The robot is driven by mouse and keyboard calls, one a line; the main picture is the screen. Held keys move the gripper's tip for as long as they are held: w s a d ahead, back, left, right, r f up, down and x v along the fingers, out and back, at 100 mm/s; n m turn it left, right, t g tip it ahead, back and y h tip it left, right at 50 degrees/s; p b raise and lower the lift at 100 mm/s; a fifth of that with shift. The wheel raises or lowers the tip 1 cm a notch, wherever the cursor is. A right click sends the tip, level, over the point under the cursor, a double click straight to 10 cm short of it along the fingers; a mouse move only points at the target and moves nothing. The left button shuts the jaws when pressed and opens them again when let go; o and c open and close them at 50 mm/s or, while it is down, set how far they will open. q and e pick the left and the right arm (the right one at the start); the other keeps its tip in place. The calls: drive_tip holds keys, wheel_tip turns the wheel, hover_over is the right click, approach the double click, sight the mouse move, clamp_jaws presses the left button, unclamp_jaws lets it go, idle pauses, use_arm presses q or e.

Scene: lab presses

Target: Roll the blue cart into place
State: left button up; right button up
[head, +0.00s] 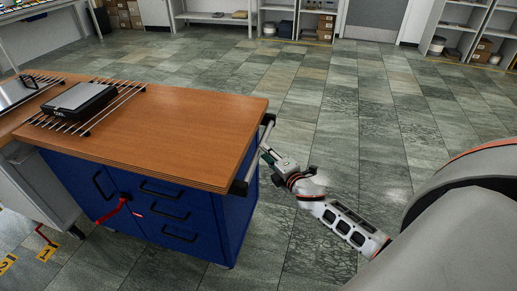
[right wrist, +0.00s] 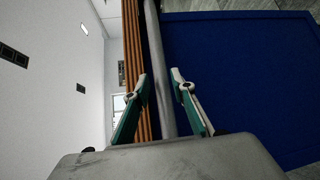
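The blue cart (head: 225,222) has a wooden top (head: 185,125), drawers with black handles, and a push bar (head: 240,187) on its right end. It stands on the tiled floor beside a grey-white bench unit at the left. My right gripper (head: 264,152) is at the push bar. In the right wrist view, the bar (right wrist: 158,60) runs between the two fingers of the gripper (right wrist: 159,76), with the tips close against it on both sides. The cart's blue end panel (right wrist: 240,75) fills the right of that view.
A black device (head: 80,98) rests on a wire rack on the wooden top. A red piece (head: 115,211) hangs at the cart's front. Yellow number marks (head: 46,253) lie on the floor at lower left. Open floor (head: 330,100) extends behind and right, towards shelves.

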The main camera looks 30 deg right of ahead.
drive_tip(key=w, duration=0.3)
drive_tip(key=shift+w+d+f, duration=0.15)
drive_tip(key=shift+w+f, duration=0.05)
drive_tip(key=shift+f, duration=0.1)
drive_tip(key=shift+w, duration=0.5)
clamp_jaws()
drive_tip(key=shift+d, duration=0.1)
